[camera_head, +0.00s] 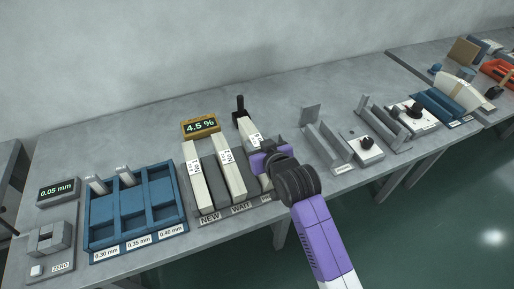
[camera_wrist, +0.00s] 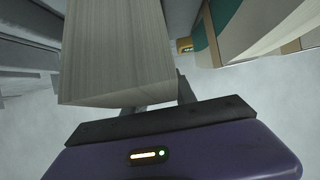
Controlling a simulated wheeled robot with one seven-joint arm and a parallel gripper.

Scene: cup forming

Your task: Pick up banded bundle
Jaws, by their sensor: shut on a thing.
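A long pale banded bundle (camera_head: 246,129) with a white label lies at the right end of the grey rack, partly hidden by my gripper. My gripper (camera_head: 263,160) reaches in from the front right and is shut on this bundle near its middle. In the wrist view the pale, fine-lined bundle (camera_wrist: 118,50) extends away from the fingers (camera_wrist: 160,103). I cannot tell whether it rests on the rack or is slightly raised. Two similar labelled bundles, the left one (camera_head: 197,187) and the middle one (camera_head: 229,170), lie in the rack.
The grey rack (camera_head: 209,217) has signs reading NEW and WAIT; a third is mostly hidden. A blue tray (camera_head: 105,243) stands left. A yellow display (camera_head: 201,127) reading 4.5 % and a black post (camera_head: 239,104) stand behind. Grey holders (camera_head: 326,145) and a knob box (camera_head: 366,149) stand right.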

